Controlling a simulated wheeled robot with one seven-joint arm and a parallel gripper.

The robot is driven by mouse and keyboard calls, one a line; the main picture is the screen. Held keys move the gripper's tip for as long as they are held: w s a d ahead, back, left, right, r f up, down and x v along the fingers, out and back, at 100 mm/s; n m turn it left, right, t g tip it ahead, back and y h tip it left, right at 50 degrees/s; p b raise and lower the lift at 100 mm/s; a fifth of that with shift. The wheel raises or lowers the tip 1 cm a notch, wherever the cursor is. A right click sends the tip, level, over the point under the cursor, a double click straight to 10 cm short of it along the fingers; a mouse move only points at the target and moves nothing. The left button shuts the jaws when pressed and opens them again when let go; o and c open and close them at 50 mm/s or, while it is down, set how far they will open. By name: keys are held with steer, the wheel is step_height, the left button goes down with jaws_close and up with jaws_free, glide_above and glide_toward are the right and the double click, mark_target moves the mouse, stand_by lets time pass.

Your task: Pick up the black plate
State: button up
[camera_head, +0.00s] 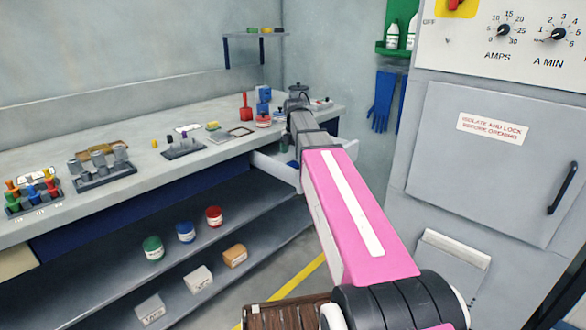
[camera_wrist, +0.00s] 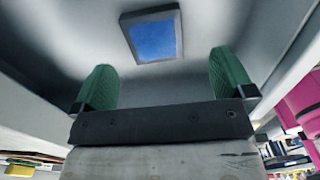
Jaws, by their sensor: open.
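No plate that is plainly black can be made out for certain. A thin, dark-edged square piece (camera_head: 240,131) lies flat on the bench near its right part in the head view; I cannot tell whether it is the black plate. My gripper (camera_wrist: 163,64) shows in the wrist view with its two green-padded fingers wide apart and nothing between them. In the head view my pink and grey arm reaches toward the bench's right end, and my fingers cannot be made out there.
The grey bench (camera_head: 130,180) carries racks of coloured bottles and small parts. A red bottle (camera_head: 246,107) and blue items (camera_head: 264,96) stand near the arm. Jars and blocks sit on the shelf below. A grey cabinet (camera_head: 470,165) stands right. A blue dark-framed panel (camera_wrist: 152,37) is beyond my fingers.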

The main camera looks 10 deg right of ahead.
mark_target(293, 165)
steer(key=shift+w+a+f, duration=0.1)
steer(key=shift+w+f, duration=0.05)
steer(key=shift+f, duration=1.15)
steer(key=shift+w+a+f, duration=0.1)
steer(key=shift+f, duration=1.2)
steer(key=c, duration=1.4)
steer(key=shift+r, duration=0.1)
